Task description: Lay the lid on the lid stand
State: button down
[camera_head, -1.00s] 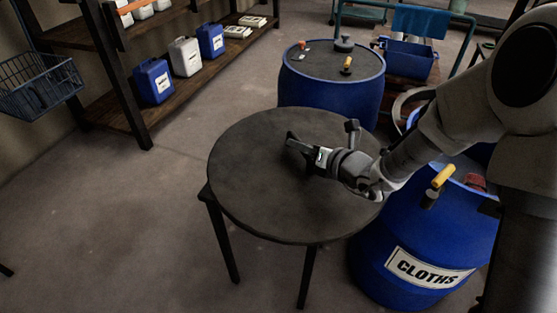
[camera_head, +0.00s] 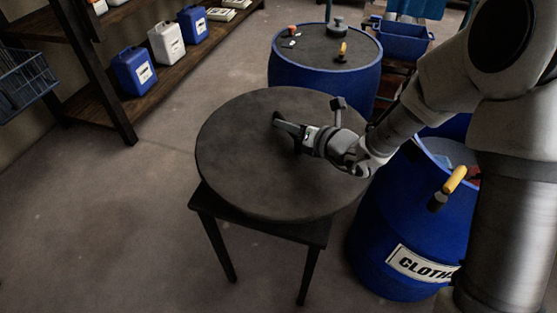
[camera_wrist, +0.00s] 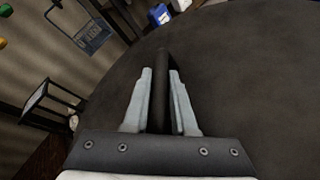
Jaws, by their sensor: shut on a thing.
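The lid (camera_head: 250,185) is a large, round, dark grey disc. My gripper (camera_head: 284,131) is over its top, shut on a dark upright handle near the disc's middle. In the wrist view the gripper (camera_wrist: 161,100) has the dark handle (camera_wrist: 162,62) between its two pale fingers, and the lid (camera_wrist: 245,75) fills the right side. The lid stand (camera_head: 262,232) is a dark square-topped stand with thin legs, below the lid. I cannot tell for sure whether lid and stand touch.
An open blue vat (camera_head: 385,245) labelled CLOTHS, with a yellow-handled thing on its rim, stands close right of the stand. A closed blue vat (camera_head: 318,90) with small things on top stands behind. Shelves with jugs (camera_head: 135,72) are at left. The floor at front left is clear.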

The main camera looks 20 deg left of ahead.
notch_tip(320, 180, down, 9)
jog(key=shift+r+b, duration=0.1)
jog(key=shift+b, duration=1.15)
jog(key=shift+f, duration=0.3)
jog(key=c, duration=0.7)
grip_release()
